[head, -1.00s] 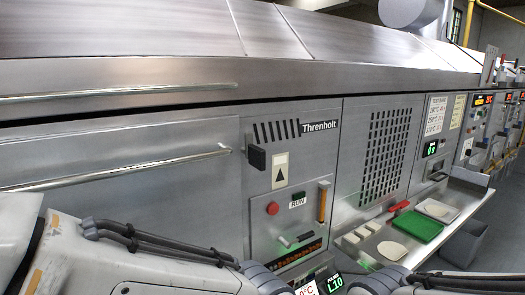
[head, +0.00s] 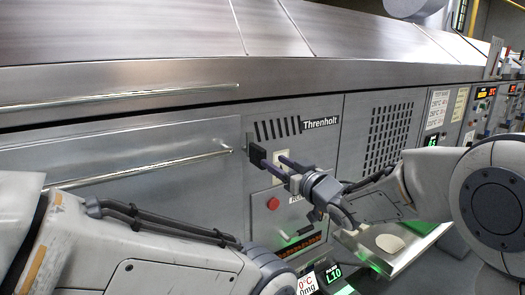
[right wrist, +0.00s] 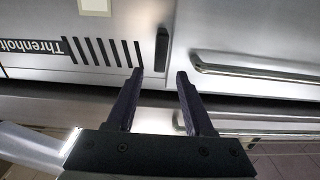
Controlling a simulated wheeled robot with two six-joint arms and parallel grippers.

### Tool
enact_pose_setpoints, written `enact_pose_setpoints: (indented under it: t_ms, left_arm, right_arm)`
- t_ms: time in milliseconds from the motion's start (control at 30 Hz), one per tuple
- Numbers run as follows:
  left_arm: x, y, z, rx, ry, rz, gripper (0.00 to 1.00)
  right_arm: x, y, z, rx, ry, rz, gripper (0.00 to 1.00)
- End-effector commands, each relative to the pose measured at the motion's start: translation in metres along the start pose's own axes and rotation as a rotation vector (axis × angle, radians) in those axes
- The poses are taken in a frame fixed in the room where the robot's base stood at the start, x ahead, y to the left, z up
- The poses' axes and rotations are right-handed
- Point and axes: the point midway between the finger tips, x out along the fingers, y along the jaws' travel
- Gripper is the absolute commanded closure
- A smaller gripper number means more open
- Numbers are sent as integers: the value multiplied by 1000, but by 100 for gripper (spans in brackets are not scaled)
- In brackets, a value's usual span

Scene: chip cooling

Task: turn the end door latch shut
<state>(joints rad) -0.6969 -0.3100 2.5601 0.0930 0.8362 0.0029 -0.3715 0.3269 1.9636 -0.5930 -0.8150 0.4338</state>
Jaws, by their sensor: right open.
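The end door latch (head: 256,154) is a small black block on the steel front, just right of the long bar handle's end. In the right wrist view it is a narrow dark bar (right wrist: 162,48), standing upright in the picture. My right gripper (head: 273,163) is open and empty, its dark fingers pointing at the latch from the right. In the right wrist view its fingertips (right wrist: 160,75) lie to either side of the latch's line, with the latch just beyond them; contact cannot be told. My left arm shows at lower left, but its gripper is out of view.
A bar handle (head: 140,172) runs across the door panel left of the latch. A red button (head: 273,203) and a control panel sit below my right gripper. A steel shelf with a pale disc (head: 390,243) and a green board (head: 418,224) lies at right.

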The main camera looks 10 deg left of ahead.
Motion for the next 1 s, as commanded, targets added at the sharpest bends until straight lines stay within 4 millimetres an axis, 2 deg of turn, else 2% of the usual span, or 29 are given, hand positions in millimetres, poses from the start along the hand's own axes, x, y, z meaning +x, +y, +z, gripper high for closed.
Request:
enact_pose_setpoints:
  t_ms: [33,200,400,800,933,1000]
  left_arm:
    - [-10,1,-1,1,0,0,100]
    - [-26,2,-2,4,0,0,100]
    - [-37,3,-2,6,0,0,100]
    - [-38,3,-2,7,0,0,100]
    - [-38,3,-2,7,0,0,100]
    - [-38,3,-2,7,0,0,100]
  right_arm:
    - [11,0,-4,1,-3,-1,48]
    - [43,0,-4,1,-3,0,48]
    - [67,0,-2,1,-3,2,48]
    - [74,0,0,0,-2,2,48]
    - [74,0,0,0,-2,2,97]
    - [74,0,0,0,-2,2,100]
